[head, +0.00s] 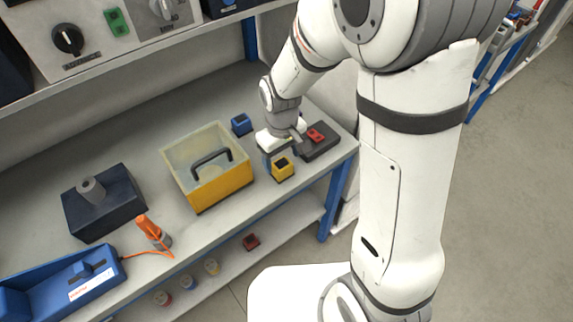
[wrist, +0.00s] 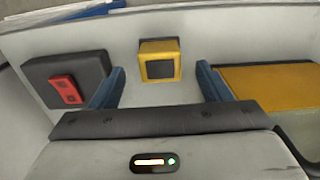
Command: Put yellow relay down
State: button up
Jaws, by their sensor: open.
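The yellow relay (head: 283,172), a small yellow block with a dark square face, stands on the workbench near its front edge. In the wrist view the yellow relay (wrist: 160,60) sits ahead of the gap between my fingertips, with clear space to each finger. My gripper (head: 277,155) is low over the bench, just behind the relay in the head view. In the wrist view my gripper (wrist: 160,85) has its two blue fingers wide apart with nothing held between them.
A dark block with a red piece (head: 316,135) lies right of my gripper. A blue relay (head: 241,124) stands behind. A yellow toolbox (head: 222,188) with a clear upper part stands to the left. The bench's front edge (head: 190,262) is close.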

aim_at(282, 163)
jog(key=f, duration=0.4)
jog(key=shift+w+a+f, duration=0.1)
jog(key=shift+w, duration=0.15)
jog(key=c, duration=1.2)
